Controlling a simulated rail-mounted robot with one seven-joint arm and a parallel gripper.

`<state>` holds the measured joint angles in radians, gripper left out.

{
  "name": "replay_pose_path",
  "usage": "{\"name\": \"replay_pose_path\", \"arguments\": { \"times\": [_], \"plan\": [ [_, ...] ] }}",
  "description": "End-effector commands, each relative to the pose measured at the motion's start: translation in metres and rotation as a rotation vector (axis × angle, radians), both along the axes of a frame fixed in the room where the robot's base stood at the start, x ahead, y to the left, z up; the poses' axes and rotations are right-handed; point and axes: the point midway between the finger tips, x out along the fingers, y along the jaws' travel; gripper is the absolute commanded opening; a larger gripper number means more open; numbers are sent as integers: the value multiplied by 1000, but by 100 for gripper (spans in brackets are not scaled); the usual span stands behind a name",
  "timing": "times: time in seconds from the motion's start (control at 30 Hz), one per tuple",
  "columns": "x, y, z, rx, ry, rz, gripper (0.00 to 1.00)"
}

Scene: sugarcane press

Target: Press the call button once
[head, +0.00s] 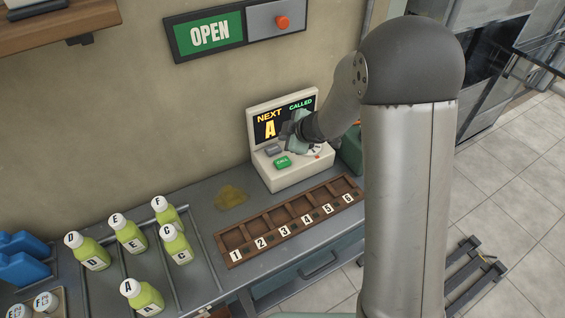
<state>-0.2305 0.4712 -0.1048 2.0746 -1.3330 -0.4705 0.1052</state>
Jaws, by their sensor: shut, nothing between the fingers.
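The call machine (287,179) is a white console on the counter with a dark upright screen. The screen reads "NEXT" with a yellow "A" and "CALLED" in green; my gripper hides part of it. A green call button (282,162) sits on the console's front left, and a grey button (273,150) is just behind it. My gripper (296,139) is shut and empty, in front of the screen, above and to the right of the green button. It appears apart from the green button. A dial on the console's right is partly hidden by my gripper.
A wooden rack (290,219) with slots numbered 1 to 6 lies in front of the console. Several lettered green bottles (128,234) stand at the left. A yellowish spill (231,196) marks the counter. An OPEN sign (209,35) with an orange knob hangs on the wall.

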Motion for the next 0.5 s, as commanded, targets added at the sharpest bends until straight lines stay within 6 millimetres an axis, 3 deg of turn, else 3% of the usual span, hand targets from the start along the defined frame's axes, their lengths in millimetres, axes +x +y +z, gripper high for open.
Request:
{"name": "replay_pose_path", "arguments": {
  "times": [0.5],
  "plan": [
    [0, 0, -71, 0, 1, -1, 0]
  ]
}}
